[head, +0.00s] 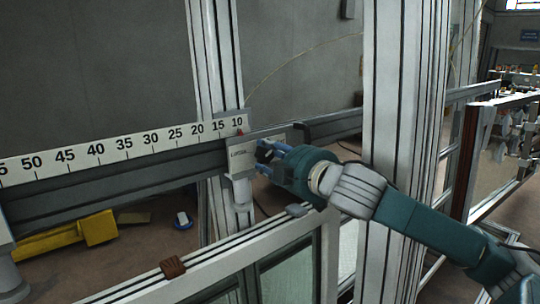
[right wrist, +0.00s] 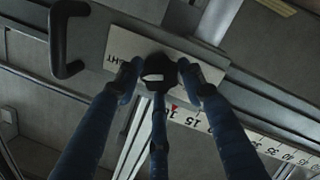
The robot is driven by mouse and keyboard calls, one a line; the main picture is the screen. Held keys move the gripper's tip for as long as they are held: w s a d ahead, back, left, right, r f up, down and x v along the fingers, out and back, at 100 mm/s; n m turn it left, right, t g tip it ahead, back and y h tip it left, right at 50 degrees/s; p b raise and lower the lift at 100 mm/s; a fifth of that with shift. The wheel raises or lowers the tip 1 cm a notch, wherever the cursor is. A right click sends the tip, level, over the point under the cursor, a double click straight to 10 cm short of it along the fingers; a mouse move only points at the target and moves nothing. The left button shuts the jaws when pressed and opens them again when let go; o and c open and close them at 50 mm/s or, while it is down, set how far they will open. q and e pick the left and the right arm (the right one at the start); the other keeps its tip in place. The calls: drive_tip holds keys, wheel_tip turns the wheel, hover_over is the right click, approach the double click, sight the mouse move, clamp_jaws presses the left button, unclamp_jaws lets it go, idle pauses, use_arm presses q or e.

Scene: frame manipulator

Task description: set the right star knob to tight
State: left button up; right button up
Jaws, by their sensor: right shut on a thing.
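The right star knob, dark with a pale patch on its face, shows in the right wrist view (right wrist: 154,68) on a white label plate (right wrist: 119,44). Letters ending in "GHT" show on the plate beside the knob. In the head view the plate (head: 238,163) sits on the carriage at the rail, and the knob is mostly hidden by my fingers. My right gripper (head: 268,157) has its blue fingers closed around the knob, also seen in the right wrist view (right wrist: 157,78). The knob's exact setting is hard to read. My left gripper is not in view.
A black handle (right wrist: 66,38) is beside the plate. A numbered scale (head: 125,147) runs left along the rail, with a red pointer (head: 240,131) near 10. A thick upright post (head: 395,130) stands behind my right arm. A window frame (head: 215,264) lies below.

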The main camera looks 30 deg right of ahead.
drive_tip(key=shift+f+m, duration=0.15)
drive_tip(key=shift+m, duration=0.85)
drive_tip(key=o, duration=1.1)
drive_tip(key=shift+o, duration=0.2)
drive_tip(key=s+r, duration=0.1)
drive_tip(key=s, duration=0.6)
drive_tip(key=shift+s+a, duration=0.15)
drive_tip(key=shift+s, duration=0.1)
drive_tip(key=shift+r, duration=0.1)
